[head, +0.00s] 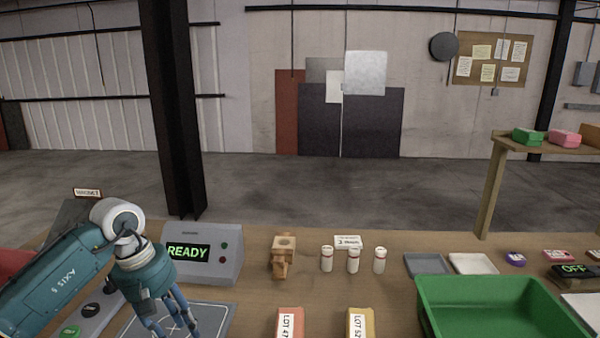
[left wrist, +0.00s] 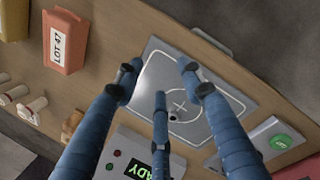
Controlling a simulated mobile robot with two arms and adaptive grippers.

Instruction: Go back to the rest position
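My left gripper (head: 172,325) comes in from the left in the head view, pointing down above the grey plate (head: 215,322) with a circled cross mark. In the left wrist view, the three blue fingers of my left gripper (left wrist: 160,80) are spread apart with nothing between them. The plate (left wrist: 232,100) shows below and between them, bare. The fingertips look apart from the plate, but the exact height is hard to tell. My right gripper is in neither view.
A grey detector box (head: 225,262) reading READY stands behind the plate. A wooden holder (head: 283,255), several white bottles (head: 353,260), an orange LOT 47 bin (head: 290,320), a yellow bin (head: 361,322) and a green tray (head: 500,290) stand rightward. A green button (head: 70,331) is at the left.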

